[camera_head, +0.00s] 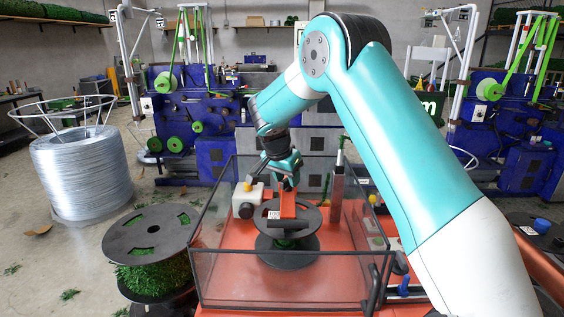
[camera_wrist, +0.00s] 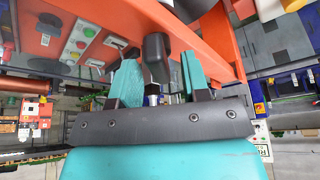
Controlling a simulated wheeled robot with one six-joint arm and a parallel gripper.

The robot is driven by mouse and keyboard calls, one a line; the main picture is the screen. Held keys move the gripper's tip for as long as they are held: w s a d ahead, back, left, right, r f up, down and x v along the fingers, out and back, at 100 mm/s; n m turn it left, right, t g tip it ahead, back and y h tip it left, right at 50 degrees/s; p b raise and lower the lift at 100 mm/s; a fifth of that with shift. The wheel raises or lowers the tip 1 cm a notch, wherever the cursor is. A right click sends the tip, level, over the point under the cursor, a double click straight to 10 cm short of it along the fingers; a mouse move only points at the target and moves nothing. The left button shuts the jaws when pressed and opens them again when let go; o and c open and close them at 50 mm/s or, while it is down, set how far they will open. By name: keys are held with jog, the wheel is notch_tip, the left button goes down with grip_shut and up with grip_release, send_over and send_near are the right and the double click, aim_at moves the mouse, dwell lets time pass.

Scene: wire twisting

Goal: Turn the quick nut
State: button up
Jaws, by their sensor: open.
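My gripper (camera_head: 287,180) reaches down into the glass-walled enclosure, just above an upright orange arm (camera_head: 287,204). In the wrist view my gripper (camera_wrist: 159,60) is open, with its two teal fingers apart. A dark rounded block (camera_wrist: 155,47), which looks like the quick nut, sits against the orange frame (camera_wrist: 205,28) and shows between the fingers. A gap shows on each side of it. I cannot tell how deep it lies between them. A black spool (camera_head: 287,258) stands below the orange arm; the nut cannot be made out in the head view.
Glass walls (camera_head: 280,290) surround the spool on the orange machine. A spool with green turf strands (camera_head: 150,250) and a wire coil (camera_head: 82,175) stand outside at left.

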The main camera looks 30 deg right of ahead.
jog(key=v, duration=1.7)
jog(key=shift+a, duration=0.15)
jog(key=shift+f, duration=0.1)
jog(key=s+a+f+n+y, duration=0.2)
jog(key=s+a+n, duration=0.4)
jog(key=s, duration=0.5)
jog(key=s+a+f+n+g+y, duration=0.1)
jog(key=s+a+f+n+y, duration=0.1)
jog(key=s+a+n, duration=0.5)
jog(key=s+a+f+n+y, duration=0.2)
jog(key=s+a+n+y, duration=0.2)
jog(key=s, duration=1.1)
jog(key=a+n, duration=0.2)
jog(key=n, duration=0.1)
jog(key=shift+s+a+f+n+g, duration=0.25)
jog(key=shift+s+a+n+g, duration=0.05)
jog(key=shift+s+a+n, duration=0.1)
